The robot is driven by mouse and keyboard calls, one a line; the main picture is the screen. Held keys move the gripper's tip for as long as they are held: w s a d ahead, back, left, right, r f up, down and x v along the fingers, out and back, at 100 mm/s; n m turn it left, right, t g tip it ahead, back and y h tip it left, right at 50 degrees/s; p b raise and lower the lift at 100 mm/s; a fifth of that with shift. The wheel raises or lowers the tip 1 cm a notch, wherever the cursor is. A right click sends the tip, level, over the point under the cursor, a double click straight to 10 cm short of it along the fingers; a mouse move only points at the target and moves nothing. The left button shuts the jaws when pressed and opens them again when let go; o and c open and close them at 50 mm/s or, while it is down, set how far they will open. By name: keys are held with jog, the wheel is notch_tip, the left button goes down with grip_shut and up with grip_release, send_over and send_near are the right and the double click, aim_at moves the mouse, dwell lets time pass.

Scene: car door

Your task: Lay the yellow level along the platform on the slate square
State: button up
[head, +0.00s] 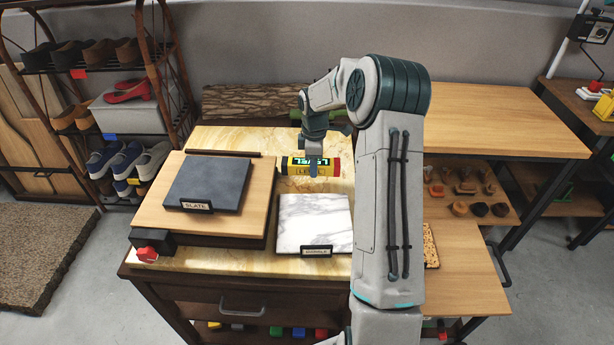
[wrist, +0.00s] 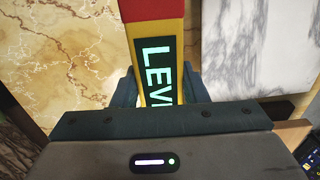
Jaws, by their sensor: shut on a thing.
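In the wrist view the level (wrist: 155,50) runs up between the jaws of my gripper (wrist: 155,88). The slate square (head: 207,184) is dark grey with a "SLATE" tag and lies on a raised wooden platform (head: 255,205) to the left of the gripper. Whether the level touches the surface below is hard to tell.
The white marble square (head: 315,222) with a tag lies right of the platform. A dark strip (head: 223,153) lies at the platform's back edge. A black box with a red part (head: 148,250) sits at the front left corner. A shoe rack (head: 110,100) stands at left.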

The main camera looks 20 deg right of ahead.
aim_at(309, 184)
jog(key=shift+w+a+f, duration=0.15)
jog(key=shift+a+f, duration=0.25)
jog(key=shift+a, duration=0.25)
jog(key=shift+f, duration=2)
jog(key=shift+f, duration=0.15)
jog(key=o, duration=1.1)
